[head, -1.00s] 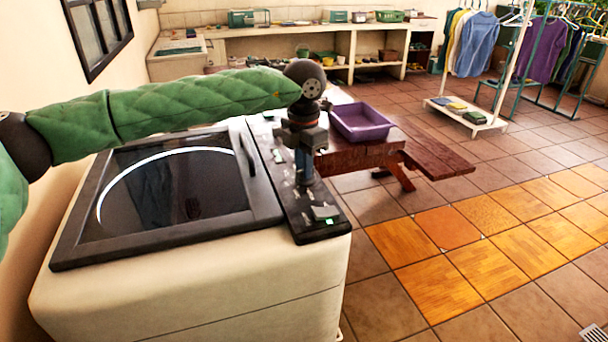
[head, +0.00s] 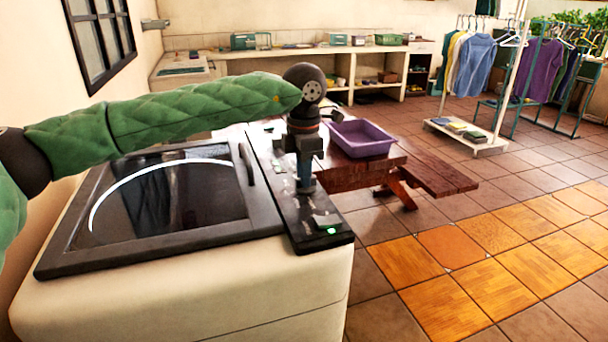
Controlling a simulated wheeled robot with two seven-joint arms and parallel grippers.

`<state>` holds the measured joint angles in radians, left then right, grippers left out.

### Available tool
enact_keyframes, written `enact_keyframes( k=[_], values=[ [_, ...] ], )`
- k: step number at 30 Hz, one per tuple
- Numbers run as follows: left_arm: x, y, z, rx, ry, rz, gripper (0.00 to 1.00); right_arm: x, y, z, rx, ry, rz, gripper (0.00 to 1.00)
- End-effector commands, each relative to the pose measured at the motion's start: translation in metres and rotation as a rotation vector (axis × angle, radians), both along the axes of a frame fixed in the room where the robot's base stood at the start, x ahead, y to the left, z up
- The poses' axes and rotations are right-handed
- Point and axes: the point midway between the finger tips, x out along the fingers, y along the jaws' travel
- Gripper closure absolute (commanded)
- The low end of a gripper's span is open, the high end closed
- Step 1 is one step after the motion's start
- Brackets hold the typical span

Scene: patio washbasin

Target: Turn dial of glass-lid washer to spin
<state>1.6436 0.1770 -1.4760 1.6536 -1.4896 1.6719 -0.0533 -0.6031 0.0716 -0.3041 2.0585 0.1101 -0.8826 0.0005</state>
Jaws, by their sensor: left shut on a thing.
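The glass-lid washer (head: 180,292) stands at the lower left in the head view. Its dark-framed glass lid (head: 170,205) is closed. The dark control panel (head: 322,236) runs along its right side, with a small green light near the front end. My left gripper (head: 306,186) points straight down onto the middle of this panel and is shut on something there. The dial is hidden by the fingers, so its setting does not show. My right gripper is out of view.
A wooden picnic table (head: 345,178) with a purple basin (head: 362,138) stands just beyond the panel. A clothes rack (head: 490,125) is at the back right. A long counter (head: 345,60) lines the back wall. The tiled floor at right is open.

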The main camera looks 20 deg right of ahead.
Motion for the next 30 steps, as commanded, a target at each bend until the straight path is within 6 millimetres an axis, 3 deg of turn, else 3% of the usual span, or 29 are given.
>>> enact_keyframes(
  k=[8,9,12,23,30],
  values=[
    [0.001,0.000,0.001,-0.001,-0.002,0.002,1.00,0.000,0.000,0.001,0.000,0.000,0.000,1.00],
    [0.001,0.000,0.001,-0.001,-0.002,0.002,0.79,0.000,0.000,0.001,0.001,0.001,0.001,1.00],
    [0.001,0.000,0.001,-0.001,-0.002,0.002,0.65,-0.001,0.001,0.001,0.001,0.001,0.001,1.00],
    [0.001,0.000,0.006,0.000,-0.002,0.001,0.65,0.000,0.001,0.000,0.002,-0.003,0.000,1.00],
    [0.001,0.000,0.040,-0.001,-0.003,0.002,0.65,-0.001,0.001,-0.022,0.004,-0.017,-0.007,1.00]
  ],
)
